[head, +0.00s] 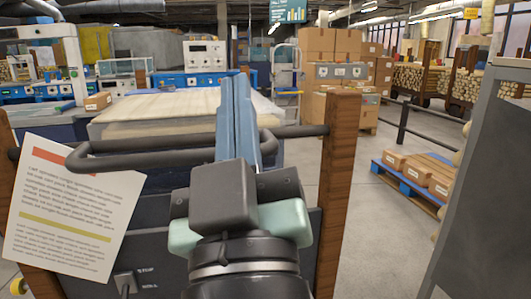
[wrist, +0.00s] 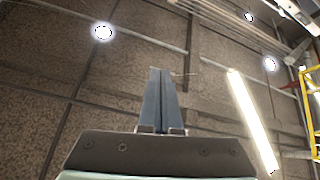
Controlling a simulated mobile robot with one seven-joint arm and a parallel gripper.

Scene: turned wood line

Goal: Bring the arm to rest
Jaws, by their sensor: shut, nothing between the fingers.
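My gripper (head: 239,80) stands in the middle of the head view, its long blue-grey fingers pointing up and away. The fingers lie together with nothing between them. In the wrist view my gripper (wrist: 160,72) is also shut, with the ceiling behind it. In the head view the fingers overlap a dark bar handle (head: 130,148) behind them. I cannot tell how far apart they are.
Wooden posts (head: 338,160) flank a dark panel with a printed sheet (head: 70,210) at left. A grey panel (head: 490,200) stands at right. A blue pallet (head: 408,184) with cartons is beyond. Grey floor (head: 375,245) is clear between. A wood-topped table (head: 150,108) lies ahead.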

